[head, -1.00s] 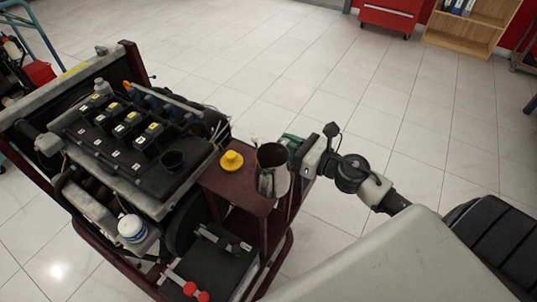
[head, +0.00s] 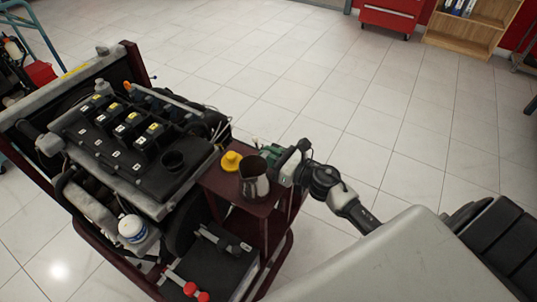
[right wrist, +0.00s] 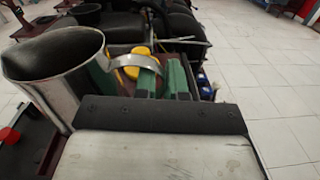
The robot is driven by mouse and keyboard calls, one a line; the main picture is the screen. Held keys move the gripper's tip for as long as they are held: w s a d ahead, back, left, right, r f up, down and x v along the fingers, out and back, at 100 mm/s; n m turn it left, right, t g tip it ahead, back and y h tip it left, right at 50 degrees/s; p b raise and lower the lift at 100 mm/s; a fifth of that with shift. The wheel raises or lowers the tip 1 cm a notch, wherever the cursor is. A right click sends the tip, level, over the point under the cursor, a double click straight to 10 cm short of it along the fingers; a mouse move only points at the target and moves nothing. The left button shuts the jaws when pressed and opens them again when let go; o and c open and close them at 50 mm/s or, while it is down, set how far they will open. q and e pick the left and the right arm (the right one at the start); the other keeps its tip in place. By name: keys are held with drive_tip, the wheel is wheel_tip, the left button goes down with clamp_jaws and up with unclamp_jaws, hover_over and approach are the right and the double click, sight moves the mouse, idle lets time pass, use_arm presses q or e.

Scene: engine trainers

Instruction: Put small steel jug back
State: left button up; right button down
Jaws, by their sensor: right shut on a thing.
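The small steel jug (head: 255,182) is upright over the dark red shelf (head: 228,187) on the side of the engine stand. I cannot tell whether its base touches the shelf. My right gripper (head: 272,160) comes from the right and is shut on the jug's handle. In the right wrist view the jug (right wrist: 62,75) is at the left, its curved handle reaching to the green-padded fingers (right wrist: 163,76). My left gripper is not in view.
A yellow cap (head: 231,161) is on the shelf just left of the jug. The engine (head: 130,130) with black coils fills the left side, and a black battery-like box (head: 215,262) is below the shelf. The tiled floor (head: 400,110) beyond is clear.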

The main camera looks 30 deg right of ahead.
drive_tip(key=shift+f, duration=0.1)
drive_tip(key=c, duration=1.2)
unclamp_jaws()
drive_tip(key=shift+r, duration=0.25)
drive_tip(key=b+v, duration=0.3)
drive_tip(key=v, duration=0.9)
drive_tip(key=shift+f+b, duration=0.15)
drive_tip(key=shift+b, duration=0.15)
